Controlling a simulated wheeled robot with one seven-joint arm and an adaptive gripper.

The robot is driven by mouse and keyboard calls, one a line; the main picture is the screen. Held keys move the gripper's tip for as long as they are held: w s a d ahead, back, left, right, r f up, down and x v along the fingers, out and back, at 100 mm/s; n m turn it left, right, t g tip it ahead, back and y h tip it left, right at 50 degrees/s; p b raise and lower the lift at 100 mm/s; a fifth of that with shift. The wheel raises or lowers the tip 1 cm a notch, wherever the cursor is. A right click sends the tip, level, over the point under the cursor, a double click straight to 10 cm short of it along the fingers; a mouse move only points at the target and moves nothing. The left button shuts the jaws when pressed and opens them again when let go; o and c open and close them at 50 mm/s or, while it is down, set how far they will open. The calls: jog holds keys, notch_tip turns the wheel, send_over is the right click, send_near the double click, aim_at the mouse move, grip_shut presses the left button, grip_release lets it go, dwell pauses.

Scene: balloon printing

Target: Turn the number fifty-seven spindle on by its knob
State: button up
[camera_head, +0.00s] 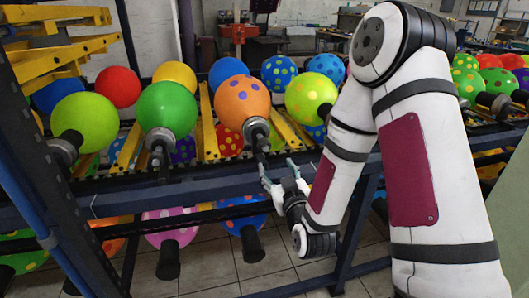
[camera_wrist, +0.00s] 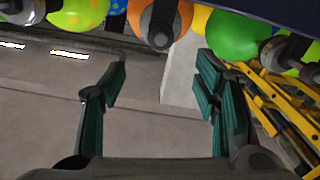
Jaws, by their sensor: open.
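My gripper (camera_head: 279,174) is open and empty in the head view, in front of the rack rail, just below and right of the orange spotted balloon's spindle (camera_head: 261,139). That spindle is a dark rod with a grey collar under the orange balloon (camera_head: 242,102). In the wrist view my gripper (camera_wrist: 162,88) shows two teal finger pads spread wide, with bare floor between them. The same spindle (camera_wrist: 158,27) is at the top of the wrist view, beyond the fingertips and apart from them. No number fifty-seven is readable, and I cannot make out which knob bears it.
A plain green balloon (camera_head: 166,107) and its spindle (camera_head: 160,146) stand to the left. A lime spotted balloon (camera_head: 311,96) is to the right, partly behind my arm. A dark blue rail (camera_head: 205,191) runs below the upper row. More balloons hang underneath, including a pink one (camera_head: 169,220).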

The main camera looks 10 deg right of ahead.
aim_at(266, 148)
jog(key=shift+w+f+b, duration=0.15)
jog(key=shift+w+b, duration=0.6)
jog(key=shift+b, duration=1.25)
jog(key=shift+b, duration=0.45)
jog(key=w, duration=1.1)
jog(key=c, duration=1.1)
